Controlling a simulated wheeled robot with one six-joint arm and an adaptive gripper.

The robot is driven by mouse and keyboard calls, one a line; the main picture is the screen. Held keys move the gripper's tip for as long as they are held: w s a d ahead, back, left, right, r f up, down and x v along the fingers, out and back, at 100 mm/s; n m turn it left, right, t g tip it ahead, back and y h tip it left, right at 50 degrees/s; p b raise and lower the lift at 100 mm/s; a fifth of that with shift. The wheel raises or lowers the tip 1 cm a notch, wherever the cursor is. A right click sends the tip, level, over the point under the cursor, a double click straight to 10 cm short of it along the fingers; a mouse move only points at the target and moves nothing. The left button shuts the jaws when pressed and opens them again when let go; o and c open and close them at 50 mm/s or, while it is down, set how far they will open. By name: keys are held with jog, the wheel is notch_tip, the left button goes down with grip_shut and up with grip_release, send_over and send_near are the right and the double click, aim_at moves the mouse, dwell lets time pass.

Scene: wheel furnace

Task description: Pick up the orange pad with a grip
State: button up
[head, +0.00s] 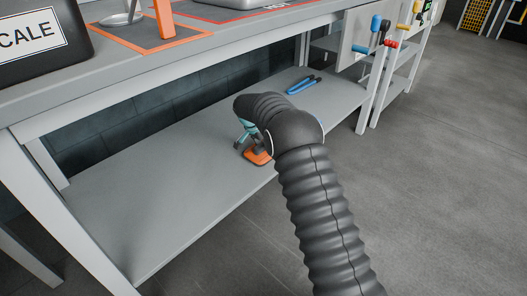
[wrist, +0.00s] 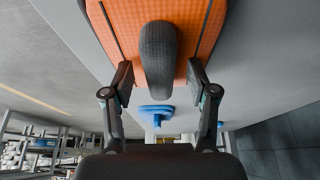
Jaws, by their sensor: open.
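The orange pad (head: 260,157) lies on the grey lower shelf of the workbench in the head view, partly hidden by my gripper and arm. In the wrist view the orange pad (wrist: 104,42) fills the top, with its dark rounded grip (wrist: 158,58) in the middle. My gripper (wrist: 160,76) is open, with one finger on each side of the grip and a gap on both sides. In the head view my gripper (head: 246,136) is just above the pad, its fingers mostly hidden behind my arm.
The lower shelf (head: 150,195) is mostly bare. A blue-handled tool (head: 304,85) lies further back on it, and a blue object (wrist: 156,112) shows beyond the pad in the wrist view. The bench top (head: 230,38) overhangs the shelf. Screwdriver-like tools (head: 383,28) hang at the right.

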jog(key=shift+f, duration=0.15)
dwell(0.3)
grip_shut()
jog(key=shift+s, duration=0.1)
